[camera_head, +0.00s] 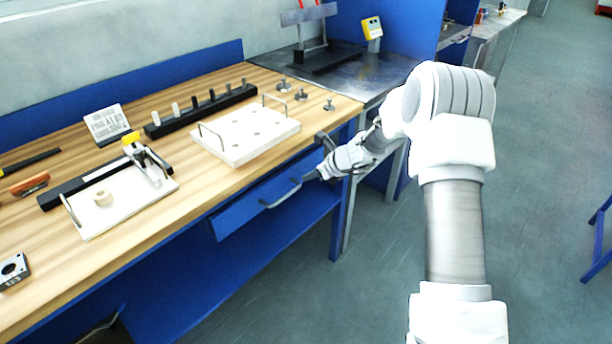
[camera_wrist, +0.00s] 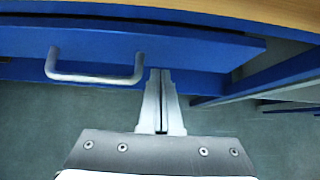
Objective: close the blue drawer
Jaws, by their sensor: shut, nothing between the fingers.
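The blue drawer (camera_head: 240,210) is under the front edge of the wooden workbench, with a grey bar handle (camera_head: 283,192) on its front. In the wrist view the drawer front (camera_wrist: 205,52) spans the upper part, and its handle (camera_wrist: 95,76) is left of the fingers. The drawer front appears to stand out a little from the bench; how far is hard to tell. My gripper (camera_head: 316,174) is shut and empty, near the right end of the drawer. In the wrist view my gripper (camera_wrist: 160,72) points at the lower part of the front; I cannot tell whether it touches.
The wooden bench top (camera_head: 205,190) holds a white tray (camera_head: 245,135), a black rack of pegs (camera_head: 200,112) and a fixture on a white board (camera_head: 125,200). A blue bench leg (camera_head: 343,195) stands close to my gripper. The floor (camera_head: 540,180) to the right is mostly clear.

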